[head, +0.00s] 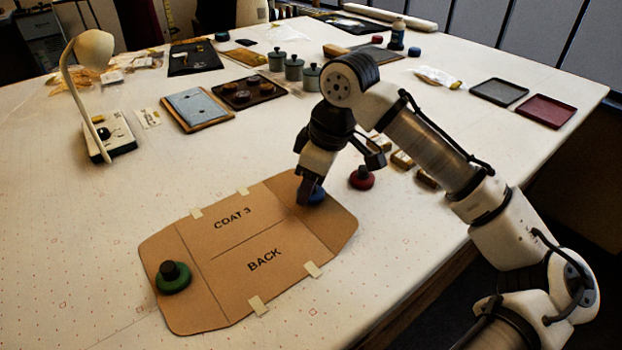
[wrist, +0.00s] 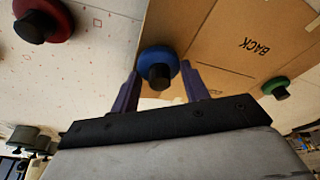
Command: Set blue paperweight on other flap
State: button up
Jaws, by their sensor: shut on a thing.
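The blue paperweight (head: 317,196) is at the upper part of the cardboard pattern's right flap (head: 335,222); I cannot tell whether it rests there or hangs just above. My gripper (head: 309,190) points down and is shut on it. In the wrist view the blue paperweight (wrist: 158,57), with its black knob, sits between the two purple fingers of my gripper (wrist: 163,82). The cardboard pattern (head: 235,265), marked "COAT 3" and "BACK", lies flat. A green paperweight (head: 174,281) stands on its left flap.
A red paperweight (head: 361,179) stands on the table just right of the cardboard. Tape pieces (head: 257,305) hold the cardboard's edges. The table (head: 90,225) is clear left of the cardboard.

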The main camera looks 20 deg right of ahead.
jog(key=shift+f+b, duration=0.55)
jog(key=shift+f, duration=0.55)
jog(key=o, duration=1.2)
jog(key=shift+o, duration=0.2)
jog(key=v, duration=1.3)
jog(key=shift+s+d+r, duration=0.15)
jog(key=shift+s+r, duration=0.05)
jog(key=shift+r, duration=0.15)
